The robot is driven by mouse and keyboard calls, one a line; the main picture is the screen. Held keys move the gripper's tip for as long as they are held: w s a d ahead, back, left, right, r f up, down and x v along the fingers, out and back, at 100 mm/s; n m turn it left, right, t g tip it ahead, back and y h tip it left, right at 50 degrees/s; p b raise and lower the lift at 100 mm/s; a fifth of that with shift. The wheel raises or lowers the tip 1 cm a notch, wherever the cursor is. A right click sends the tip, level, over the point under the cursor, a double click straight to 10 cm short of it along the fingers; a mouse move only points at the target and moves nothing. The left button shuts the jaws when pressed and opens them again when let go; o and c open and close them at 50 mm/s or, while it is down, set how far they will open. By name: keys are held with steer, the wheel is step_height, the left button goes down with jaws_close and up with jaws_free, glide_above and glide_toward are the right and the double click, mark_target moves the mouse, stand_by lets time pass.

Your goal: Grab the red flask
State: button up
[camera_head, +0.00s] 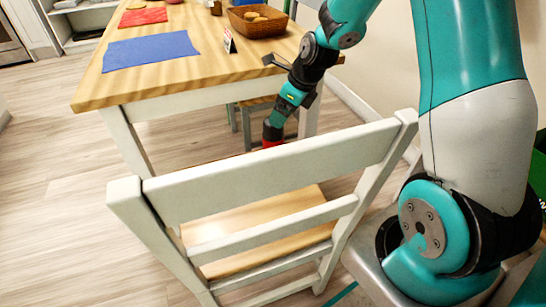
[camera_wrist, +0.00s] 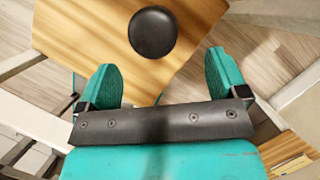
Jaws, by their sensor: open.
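A small red patch, likely the red flask (camera_head: 272,143), shows in the head view just above the near chair's top rail, which hides the rest. In the wrist view a round black top (camera_wrist: 153,33), likely the flask's lid seen from above, stands over a wooden seat; no red shows there. My gripper (camera_wrist: 163,72) is open and empty, its two teal fingers apart. The black top lies ahead of the fingertips, between their lines. In the head view my gripper (camera_head: 273,130) points down just above the red patch, partly hidden by the chair rail.
The near chair (camera_head: 270,180) stands in front of my arm. A wooden table (camera_head: 170,85) behind it holds a blue mat (camera_head: 150,50), a red cloth (camera_head: 143,16) and a wicker basket (camera_head: 257,26). Another chair seat (camera_head: 258,103) is under the table. Open floor (camera_head: 50,180) lies left.

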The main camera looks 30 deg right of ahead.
mark_target(273, 128)
steer(key=b+x, duration=0.1)
steer(key=x, duration=0.4)
steer(key=a+b+x, duration=0.1)
steer(key=x, duration=0.1)
steer(key=shift+w+f+b, duration=0.1)
steer(key=shift+b, duration=0.2)
steer(key=c, duration=1.6)
steer(key=shift+o, duration=0.2)
